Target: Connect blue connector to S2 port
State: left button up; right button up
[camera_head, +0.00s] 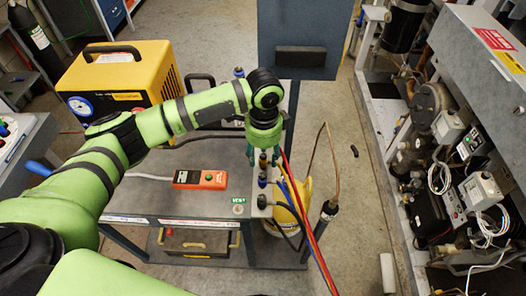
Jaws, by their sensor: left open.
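My left gripper (265,157) points down over the right end of the cart, its fingers apart. Below it is a narrow upright grey block (258,208) with several small fittings along it. A blue fitting (262,180) sits on this block, just under the gripper. I cannot tell whether the fingers touch anything. A blue hose (290,198) and a red hose (301,212) run down from beside the gripper to the right. I cannot tell which blue part is the connector. The S2 label is not readable. My right gripper is not in view.
The compressor rack (455,150) fills the right side. Floor between is mostly free.

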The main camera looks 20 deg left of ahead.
aim_at(263, 175)
pick_arm(q)
notch_tip(263, 175, down, 7)
jog(key=b, duration=0.9)
jog(key=shift+w+a+f, duration=0.1)
jog(key=shift+a+f, duration=0.05)
jog(key=shift+f, duration=0.05)
jog(key=shift+f+b, duration=0.5)
jog(key=shift+f, duration=1.7)
grip_shut()
